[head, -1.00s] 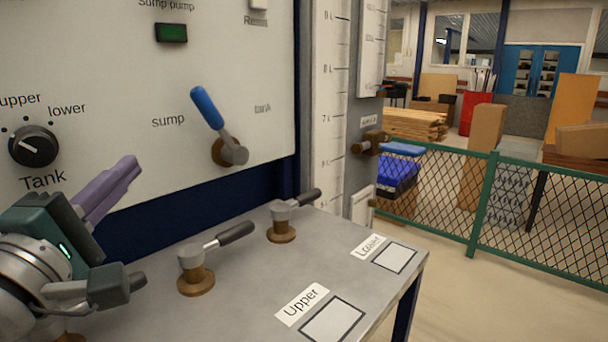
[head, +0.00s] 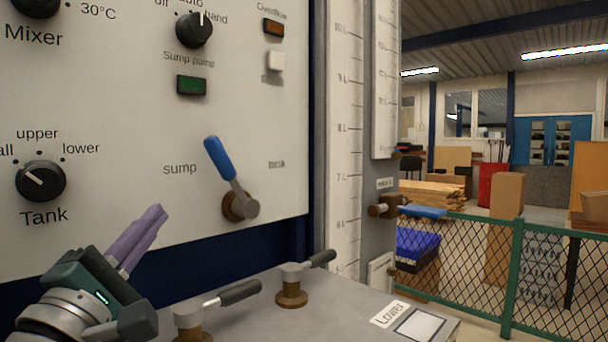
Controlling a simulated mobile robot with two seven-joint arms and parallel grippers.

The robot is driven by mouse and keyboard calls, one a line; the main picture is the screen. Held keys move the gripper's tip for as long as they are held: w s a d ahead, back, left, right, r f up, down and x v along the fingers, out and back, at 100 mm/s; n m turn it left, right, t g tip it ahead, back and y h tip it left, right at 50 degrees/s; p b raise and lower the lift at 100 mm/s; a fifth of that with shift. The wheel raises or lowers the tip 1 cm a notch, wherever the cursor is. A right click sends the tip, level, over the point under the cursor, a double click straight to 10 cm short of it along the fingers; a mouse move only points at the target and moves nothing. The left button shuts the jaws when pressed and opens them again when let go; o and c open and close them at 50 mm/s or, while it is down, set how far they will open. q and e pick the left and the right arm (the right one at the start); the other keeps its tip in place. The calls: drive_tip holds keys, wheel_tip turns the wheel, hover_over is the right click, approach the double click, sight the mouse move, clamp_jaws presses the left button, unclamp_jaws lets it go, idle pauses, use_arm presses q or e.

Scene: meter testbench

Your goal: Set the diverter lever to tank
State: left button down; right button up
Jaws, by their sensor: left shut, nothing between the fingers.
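The diverter lever (head: 221,160) has a blue handle and a grey arm on a brown pivot on the white panel. It tilts up and to the left, between the label "sump" (head: 180,168) on its left and a blurred label, seemingly "tank" (head: 277,164), on its right. My left gripper (head: 150,221), with purple fingers, is shut and empty. My right gripper is not in view.
Two valves with dark handles stand on the grey bench, a near one (head: 230,295) and a far one (head: 305,268). The panel carries a green sump pump light (head: 191,85) and the pump knob (head: 194,30). A green mesh fence (head: 480,262) stands right. Space before the lever is clear.

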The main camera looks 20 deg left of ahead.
sight(230, 179)
use_arm(q)
drive_tip(key=x, duration=0.7)
drive_tip(key=shift+w+a+r, duration=0.1)
drive_tip(key=shift+w, duration=0.15)
drive_tip(key=shift+w+d+r, duration=0.65)
drive_tip(key=shift+w+r, duration=0.05)
drive_tip(key=shift+w, duration=0.25)
drive_tip(key=shift+w+d+r, duration=0.25)
drive_tip(key=shift+w+d, duration=0.15)
drive_tip(key=shift+w, duration=0.1)
